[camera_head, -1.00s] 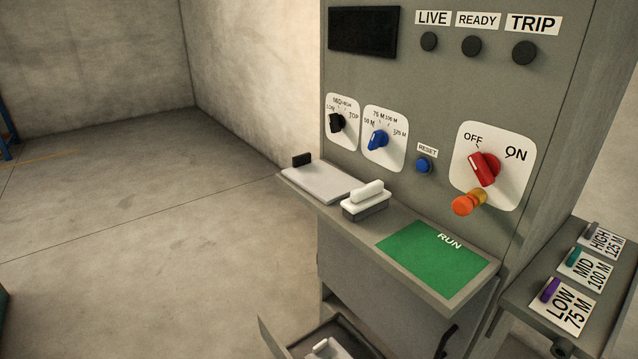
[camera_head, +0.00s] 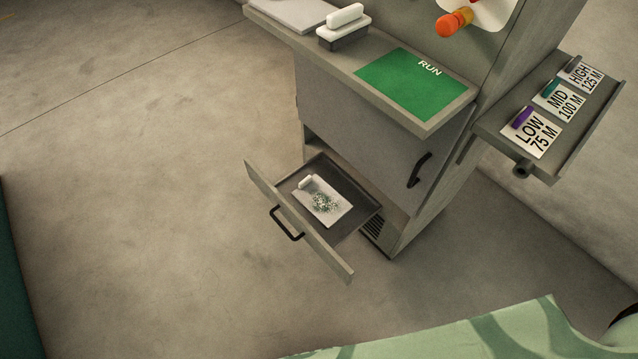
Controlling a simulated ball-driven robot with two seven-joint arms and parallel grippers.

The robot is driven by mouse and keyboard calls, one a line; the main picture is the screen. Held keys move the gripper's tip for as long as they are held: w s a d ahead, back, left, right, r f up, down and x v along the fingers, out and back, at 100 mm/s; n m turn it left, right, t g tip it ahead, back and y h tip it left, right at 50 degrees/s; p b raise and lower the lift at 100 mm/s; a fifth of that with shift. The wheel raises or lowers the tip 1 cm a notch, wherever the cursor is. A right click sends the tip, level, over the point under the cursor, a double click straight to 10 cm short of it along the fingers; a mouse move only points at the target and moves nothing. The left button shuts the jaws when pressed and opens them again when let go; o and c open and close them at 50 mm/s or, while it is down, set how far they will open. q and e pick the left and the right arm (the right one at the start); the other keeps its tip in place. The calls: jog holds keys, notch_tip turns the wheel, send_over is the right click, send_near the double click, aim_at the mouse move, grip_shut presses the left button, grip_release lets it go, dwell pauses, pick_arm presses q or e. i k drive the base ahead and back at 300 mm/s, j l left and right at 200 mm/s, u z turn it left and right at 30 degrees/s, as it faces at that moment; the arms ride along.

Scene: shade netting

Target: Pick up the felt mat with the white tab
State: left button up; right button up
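A pale mat (camera_head: 326,203) with green speckles lies flat in the open drawer (camera_head: 355,228) low on the grey cabinet. A white tab (camera_head: 306,182) stands at the mat's upper left end. The drawer front (camera_head: 322,249) with its dark handle faces the lower left. Neither of my grippers is in view, and nothing covers the mat.
Above the drawer, a ledge carries a green RUN panel (camera_head: 412,84), a white-topped block (camera_head: 343,27) and a pale plate (camera_head: 290,12). A side shelf (camera_head: 560,143) at right holds LOW, MID and HIGH cards. A pale green striped surface (camera_head: 440,335) fills the bottom right. Floor at left is clear.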

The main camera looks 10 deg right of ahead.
aim_at(326, 205)
jog(key=z, duration=0.45)
jog(key=i+j+z, duration=0.1)
jog(key=z, duration=0.4)
jog(key=j+z, duration=0.2)
jog(key=z, duration=0.25)
jog(key=j+z, duration=0.15)
jog(key=z, duration=0.35)
jog(key=j+z, duration=0.2)
jog(key=j, duration=0.2)
jog(key=j+z, duration=0.25)
jog(key=j, duration=0.2)
jog(key=k+j+z, duration=0.2)
jog(key=j, duration=0.2)
jog(key=j+z, duration=0.2)
jog(key=j, duration=0.25)
jog(key=k+j+z, duration=0.2)
jog(key=j, duration=0.15)
jog(key=j+z, duration=0.25)
jog(key=j, duration=0.15)
jog(key=k+j, duration=0.2)
jog(key=j, duration=0.15)
jog(key=k+j, duration=0.15)
jog(key=j, duration=0.2)
jog(key=k+j, duration=0.2)
jog(key=j, duration=0.15)
jog(key=k+j, duration=0.15)
jog(key=j, duration=0.2)
